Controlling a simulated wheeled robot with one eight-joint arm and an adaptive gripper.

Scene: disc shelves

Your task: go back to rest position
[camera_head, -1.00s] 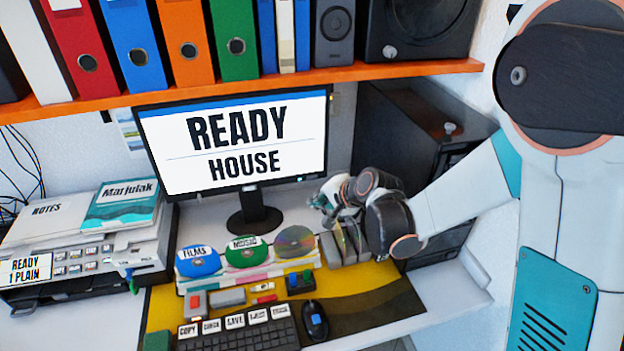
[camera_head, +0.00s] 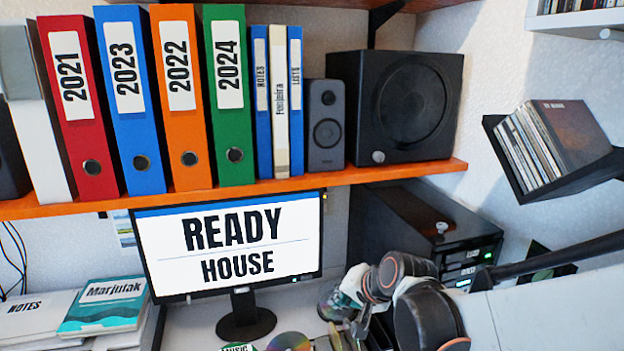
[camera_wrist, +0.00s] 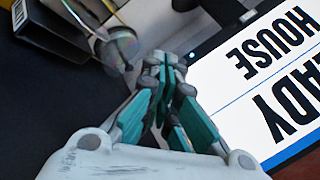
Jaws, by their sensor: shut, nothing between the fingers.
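My gripper (camera_wrist: 166,72) is shut and empty in the wrist view, its teal-sided fingers together in front of the monitor. In the head view my gripper (camera_head: 338,304) is at the lower middle, just right of the monitor stand and partly hidden by my own wrist. The monitor (camera_head: 232,245) reads READY and HOUSE.
A black computer tower (camera_head: 425,225) stands right behind my arm. The orange shelf (camera_head: 270,194) above holds binders and speakers. A black tilted rack (camera_head: 520,172) with cases hangs at the right. A music disc (camera_head: 288,342) shows at the bottom edge. A booklet (camera_head: 105,305) lies at the left.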

